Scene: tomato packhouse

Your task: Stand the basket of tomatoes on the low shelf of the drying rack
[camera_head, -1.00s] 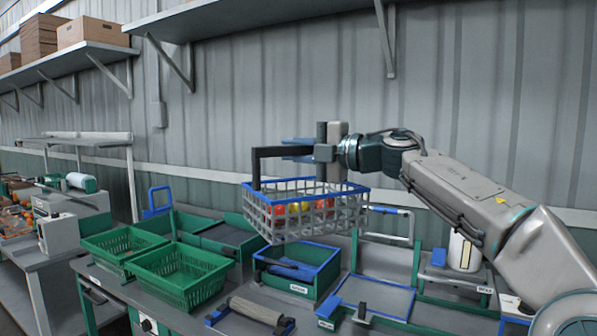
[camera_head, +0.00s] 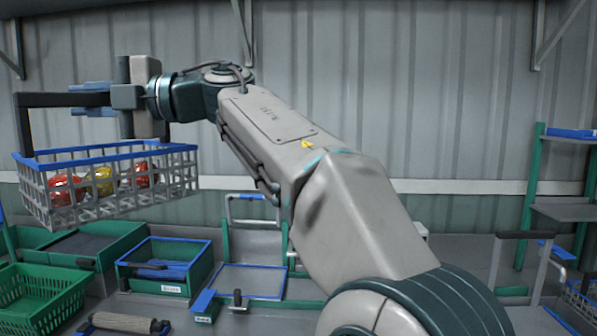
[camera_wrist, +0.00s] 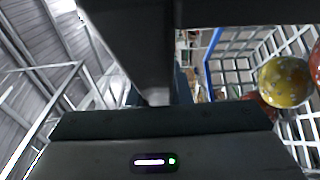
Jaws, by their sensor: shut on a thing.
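The basket (camera_head: 120,208) is a pale grey lattice with a blue rim and a black handle (camera_head: 50,100). Red and yellow tomatoes (camera_head: 104,182) lie in it. My gripper (camera_head: 92,101) is shut on the handle, and the basket hangs roughly level above the bench at the left of the head view. In the wrist view, part of the basket (camera_wrist: 207,75) and a yellow tomato (camera_wrist: 285,81) show at right, past the dark handle. A green upright frame with grey shelves (camera_head: 565,211), apparently the drying rack, stands at far right; its lower part is cut off by the picture edge.
The bench below holds a green basket (camera_head: 40,296), a green box with blue contents (camera_head: 160,250), a blue-edged tray (camera_head: 252,281) and a roller tool (camera_head: 125,322). Another blue-rimmed basket (camera_head: 582,303) shows at lower right. A corrugated wall stands behind.

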